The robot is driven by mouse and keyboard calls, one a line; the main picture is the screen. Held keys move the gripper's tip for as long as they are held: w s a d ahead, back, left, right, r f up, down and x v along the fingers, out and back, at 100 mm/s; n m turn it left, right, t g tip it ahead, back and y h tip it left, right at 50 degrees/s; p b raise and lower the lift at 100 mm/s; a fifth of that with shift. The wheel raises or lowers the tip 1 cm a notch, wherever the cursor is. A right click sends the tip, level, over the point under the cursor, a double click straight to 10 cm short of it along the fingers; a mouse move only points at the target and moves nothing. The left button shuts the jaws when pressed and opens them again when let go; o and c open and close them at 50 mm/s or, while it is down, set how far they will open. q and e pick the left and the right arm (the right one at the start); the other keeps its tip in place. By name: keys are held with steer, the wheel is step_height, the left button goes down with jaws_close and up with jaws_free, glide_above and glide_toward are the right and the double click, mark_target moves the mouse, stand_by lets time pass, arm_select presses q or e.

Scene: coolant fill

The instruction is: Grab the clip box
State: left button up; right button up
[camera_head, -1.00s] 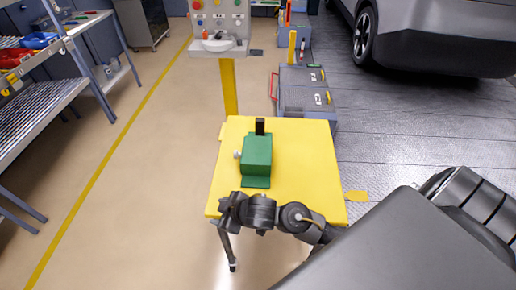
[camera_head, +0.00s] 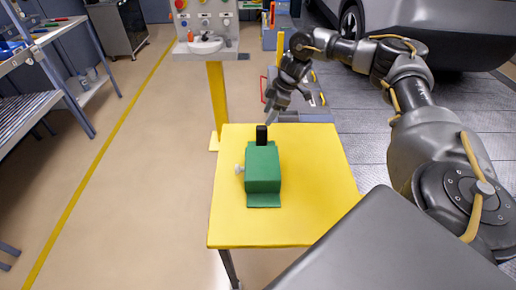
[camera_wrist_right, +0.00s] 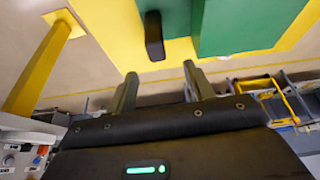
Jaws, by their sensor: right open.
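A green box (camera_head: 262,172) stands on the yellow table, with a white knob on its left side and a green foot plate at its front. I take it as the clip box. A black upright piece (camera_head: 262,135) rises at its far end. In the right wrist view the green box (camera_wrist_right: 245,25) is at the top, with the black piece (camera_wrist_right: 154,35) beside it. My right gripper (camera_head: 271,118) is at the table's far edge, close to the black piece; its open, empty fingers (camera_wrist_right: 161,72) point toward it, with a gap between. My left gripper is out of view.
The yellow table (camera_head: 230,225) is otherwise clear. Behind it are a sink panel on a yellow post (camera_head: 218,95) and grey cases. Shelving (camera_head: 45,100) is at the left and a grey vehicle (camera_head: 440,35) at the back right.

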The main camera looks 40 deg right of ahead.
mark_target(263, 127)
steer(key=f, duration=0.2)
steer(key=w+f, duration=0.1)
steer(key=f, duration=0.1)
steer(key=shift+w+a+f+p, duration=0.1)
steer(key=shift+f+p, duration=0.1)
steer(key=shift+p, duration=0.15)
steer(key=shift+a+f, duration=0.2)
steer(key=shift+f, duration=0.05)
steer(key=p+x, duration=0.1)
steer(key=x, duration=0.3)
steer(key=shift+f, duration=0.3)
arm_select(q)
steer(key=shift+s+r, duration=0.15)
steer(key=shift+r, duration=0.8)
arm_select(e)
jaws_close()
